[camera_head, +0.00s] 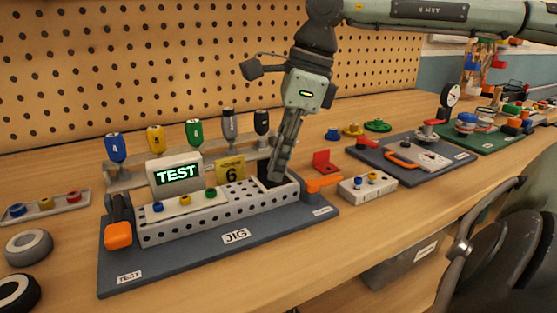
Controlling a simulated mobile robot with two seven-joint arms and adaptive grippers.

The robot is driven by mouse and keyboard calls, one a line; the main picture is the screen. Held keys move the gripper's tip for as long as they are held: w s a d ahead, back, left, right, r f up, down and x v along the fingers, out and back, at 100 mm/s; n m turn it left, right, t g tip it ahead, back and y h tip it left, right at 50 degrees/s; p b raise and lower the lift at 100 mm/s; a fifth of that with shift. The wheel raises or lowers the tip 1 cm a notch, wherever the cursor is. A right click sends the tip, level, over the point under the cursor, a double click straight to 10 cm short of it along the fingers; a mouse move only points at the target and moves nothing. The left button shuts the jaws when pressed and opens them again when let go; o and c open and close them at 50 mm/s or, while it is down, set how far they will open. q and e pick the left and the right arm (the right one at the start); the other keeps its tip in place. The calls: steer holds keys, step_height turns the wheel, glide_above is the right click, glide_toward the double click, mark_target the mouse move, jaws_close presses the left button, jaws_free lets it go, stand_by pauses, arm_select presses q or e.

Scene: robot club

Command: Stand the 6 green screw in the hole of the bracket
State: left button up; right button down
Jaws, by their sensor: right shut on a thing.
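My right gripper (277,172) comes down from the upper right and is shut, its fingers pointing down over a black recess at the right end of a white perforated bar (172,226). What it holds is hidden by the fingers or too small to make out. The bar lies on the blue-grey JIG board (200,256). Blue, yellow and green screw heads show on the bar; the green screw (212,196) is the rightmost. A yellow card marked 6 (230,172) stands behind. I cannot tell which part is the bracket. My left gripper is not in view.
A rack behind holds several numbered drivers, one with a green handle (195,132). A TEST display (176,175) stands before it. Right of my gripper are an orange clamp (322,183), a red angled piece (323,162) and a white screw block (367,187).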

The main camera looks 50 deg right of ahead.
steer(key=shift+f+b, duration=0.3)
steer(key=shift+f, duration=0.05)
stand_by(0.5)
steer(key=c, duration=1.7)
jaws_free()
steer(key=shift+r, duration=0.15)
steer(key=shift+r+p, duration=1.15)
steer(key=shift+r, duration=0.15)
steer(key=shift+r+p, duration=0.65)
steer(key=shift+r, duration=0.65)
